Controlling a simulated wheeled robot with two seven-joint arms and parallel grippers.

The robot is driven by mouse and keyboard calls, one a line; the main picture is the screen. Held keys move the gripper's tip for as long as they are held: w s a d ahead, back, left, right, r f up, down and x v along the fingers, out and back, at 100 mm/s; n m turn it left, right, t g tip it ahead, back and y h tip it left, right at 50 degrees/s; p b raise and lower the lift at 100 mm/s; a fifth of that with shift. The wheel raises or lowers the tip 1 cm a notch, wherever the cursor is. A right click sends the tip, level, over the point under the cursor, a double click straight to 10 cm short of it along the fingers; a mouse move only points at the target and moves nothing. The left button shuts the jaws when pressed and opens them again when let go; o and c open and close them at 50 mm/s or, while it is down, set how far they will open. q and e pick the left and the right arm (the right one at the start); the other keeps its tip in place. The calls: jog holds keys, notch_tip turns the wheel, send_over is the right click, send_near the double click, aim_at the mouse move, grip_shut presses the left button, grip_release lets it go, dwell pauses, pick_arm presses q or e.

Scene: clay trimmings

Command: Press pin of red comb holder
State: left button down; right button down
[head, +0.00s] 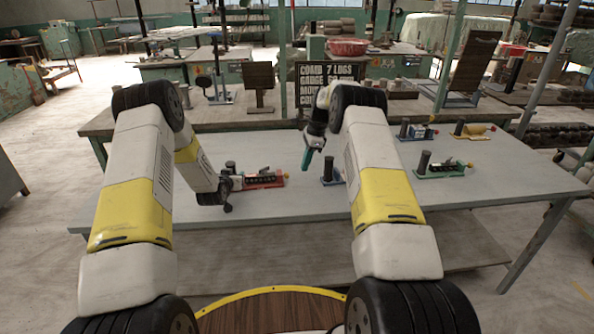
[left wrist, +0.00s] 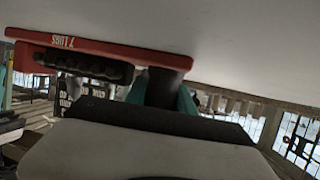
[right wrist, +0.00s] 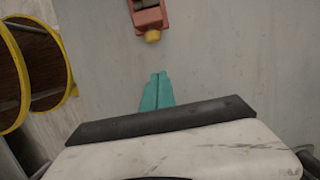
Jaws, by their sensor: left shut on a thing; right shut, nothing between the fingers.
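The red comb holder (head: 265,184) lies on the grey table with a dark post at its left end, a black comb along it and a yellow pin (head: 285,175) at its right end. My left gripper (left wrist: 163,95) is shut on the dark post (left wrist: 166,82); the left wrist view also shows the red base (left wrist: 110,50), lettered "7 LUGS". My right gripper (head: 308,160) is shut and empty, right of the red holder. In the right wrist view its teal fingertips (right wrist: 157,90) point toward the yellow pin (right wrist: 152,36), with a gap between them.
A blue-based holder (head: 331,181) stands close to my right gripper. A green holder (head: 440,173), another blue holder (head: 417,132) and a yellow holder (head: 472,130) are farther right. A dark sign reading "COMB 7 LUGS" (head: 325,80) stands behind. The table front is clear.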

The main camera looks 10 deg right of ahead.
pick_arm(q)
jog(key=shift+s+d+f, duration=0.15)
jog(key=shift+s+f, duration=0.05)
jog(key=shift+f, duration=0.15)
pick_arm(e)
jog(key=v, duration=0.7)
jog(key=shift+r, duration=0.3)
jog(key=shift+d, duration=0.1)
pick_arm(q)
jog(key=c, duration=1)
grip_release()
jog(key=shift+c, duration=0.2)
jog(key=shift+o, duration=0.2)
jog(key=shift+w+r, duration=0.1)
jog(key=shift+r, duration=0.1)
